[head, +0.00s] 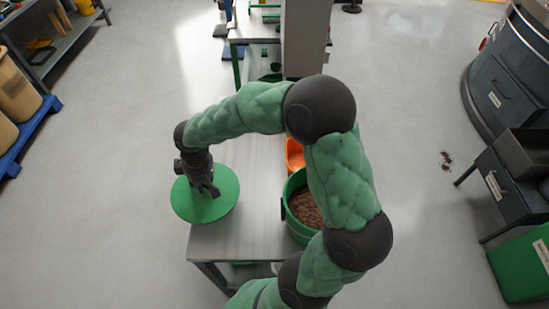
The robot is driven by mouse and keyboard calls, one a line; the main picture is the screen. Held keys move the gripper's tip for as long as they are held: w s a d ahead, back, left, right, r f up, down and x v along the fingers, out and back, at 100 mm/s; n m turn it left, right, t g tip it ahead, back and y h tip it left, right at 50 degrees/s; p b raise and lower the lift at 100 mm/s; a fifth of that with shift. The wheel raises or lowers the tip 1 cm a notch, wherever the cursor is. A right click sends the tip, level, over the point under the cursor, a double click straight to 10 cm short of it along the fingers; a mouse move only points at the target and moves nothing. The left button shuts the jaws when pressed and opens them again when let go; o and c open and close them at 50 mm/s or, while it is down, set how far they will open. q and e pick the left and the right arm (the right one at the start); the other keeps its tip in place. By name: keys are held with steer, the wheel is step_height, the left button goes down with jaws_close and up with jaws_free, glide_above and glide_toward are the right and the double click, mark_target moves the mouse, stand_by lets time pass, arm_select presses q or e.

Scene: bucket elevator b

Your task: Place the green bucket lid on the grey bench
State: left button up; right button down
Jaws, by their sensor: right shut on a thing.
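The green bucket lid (222,204) is a flat round disc at the left edge of the grey bench (245,228). Part of the lid overhangs the bench's left side. My right gripper (209,191) points down at the lid's middle and is shut on it, probably at a handle that the fingers hide. Whether the lid touches the bench top or is slightly above it, I cannot tell. A green bucket (303,206) with brown contents stands open at the bench's right side, partly behind my right arm. My left gripper is out of view.
An orange container (295,156) stands behind the green bucket. A grey column (304,38) rises at the bench's far end. A dark grey side table (504,187) and a green bin (521,268) are at the right. The bench's front part is clear.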

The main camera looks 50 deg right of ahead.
mark_target(231, 182)
steer(key=d, duration=0.1)
steer(key=s+d+n, duration=0.1)
steer(key=d+n, duration=0.1)
steer(key=d, duration=0.1)
steer(key=shift+s+d+r, duration=0.1)
steer(key=shift+s+r, duration=0.15)
steer(key=shift+r, duration=0.05)
steer(key=shift+s+d+r+n, duration=0.2)
steer(key=shift+s+d+n, duration=0.2)
steer(key=shift+s, duration=0.25)
steer(key=shift+s+d+r+n, duration=0.15)
steer(key=shift+s+d+n, duration=0.25)
steer(key=shift+s, duration=0.2)
steer(key=shift+s+d+n, duration=0.4)
steer(key=shift+d, duration=0.05)
steer(key=shift+d+f, duration=0.1)
steer(key=shift+f, duration=0.1)
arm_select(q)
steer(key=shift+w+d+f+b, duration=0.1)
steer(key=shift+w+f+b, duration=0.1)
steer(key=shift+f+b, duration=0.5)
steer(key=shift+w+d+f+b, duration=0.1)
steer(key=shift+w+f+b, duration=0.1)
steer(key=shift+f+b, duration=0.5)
arm_select(e)
steer(key=shift+s+f, duration=0.1)
steer(key=shift+f, duration=4.65)
